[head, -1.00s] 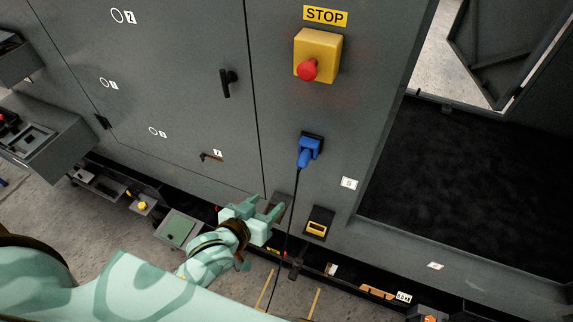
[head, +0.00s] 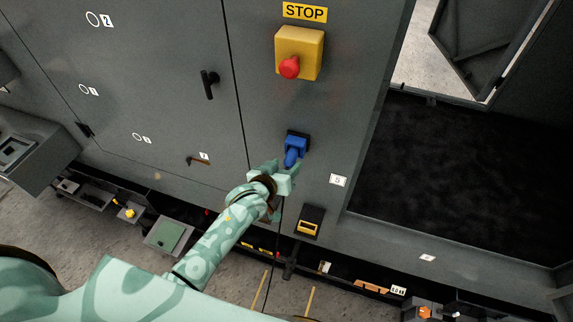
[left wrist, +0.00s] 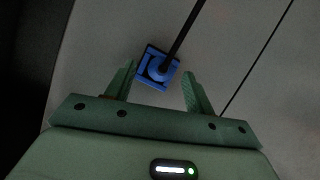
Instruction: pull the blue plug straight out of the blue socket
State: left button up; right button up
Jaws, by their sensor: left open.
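The blue plug (head: 292,157) sits in the blue socket (head: 297,142) on the grey cabinet panel, below the yellow box with the red button. A dark cable hangs down from the plug. My left gripper (head: 284,170) is open just below the plug, its fingers pointing up towards it. In the left wrist view, the plug (left wrist: 158,69) and the socket's blue square rim (left wrist: 147,84) show between and a little beyond the open fingertips of my left gripper (left wrist: 160,78), with the cable running to the upper right. I cannot tell any contact. My right gripper is not in view.
A yellow emergency stop box (head: 299,52) is above the socket. A black and yellow outlet (head: 309,222) is below right. A door handle (head: 208,84) is at the left. A low shelf with small parts runs along the cabinet's foot. A dark opening (head: 450,180) lies at the right.

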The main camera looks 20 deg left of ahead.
pick_arm(q)
jog(key=shift+x, duration=0.75)
jog(key=c, duration=1.1)
jog(key=shift+s, duration=0.15)
jog(key=shift+s, duration=0.1)
jog(key=shift+s+r+p, duration=0.1)
jog(key=shift+s+p, duration=0.75)
jog(key=shift+s, duration=0.4)
jog(key=shift+s+a+p, duration=0.1)
jog(key=shift+s+p, duration=0.7)
jog(key=shift+s, duration=0.75)
